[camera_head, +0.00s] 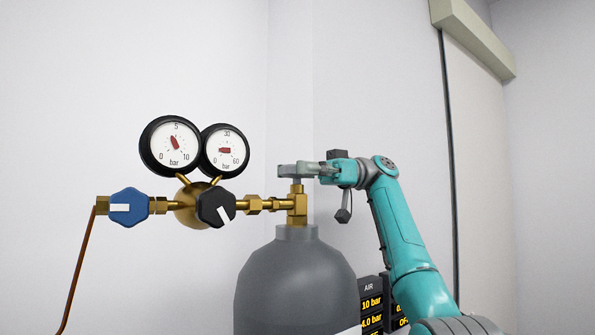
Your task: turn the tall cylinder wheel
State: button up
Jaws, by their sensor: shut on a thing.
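The tall grey cylinder (295,285) stands in the lower middle, its base out of frame. A brass valve (298,208) rises from its neck, with a small grey wheel (291,170) on top. My gripper (316,170) reaches in from the right at wheel height, its fingers shut on the wheel's right side. The fingers partly cover the wheel, so its exact outline is hard to tell.
A brass regulator (190,205) extends left from the valve, with two round gauges (171,145), a black knob (216,208) and a blue knob (129,207). A copper pipe (78,270) drops at left. A dark display panel (371,305) stands behind the cylinder at right.

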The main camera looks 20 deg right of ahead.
jog(key=o, duration=1.1)
jog(key=shift+a, duration=0.1)
jog(key=shift+o, duration=0.2)
jog(key=shift+f+m+t, duration=0.1)
jog(key=shift+m+t, duration=0.4)
jog(key=shift+t, duration=0.2)
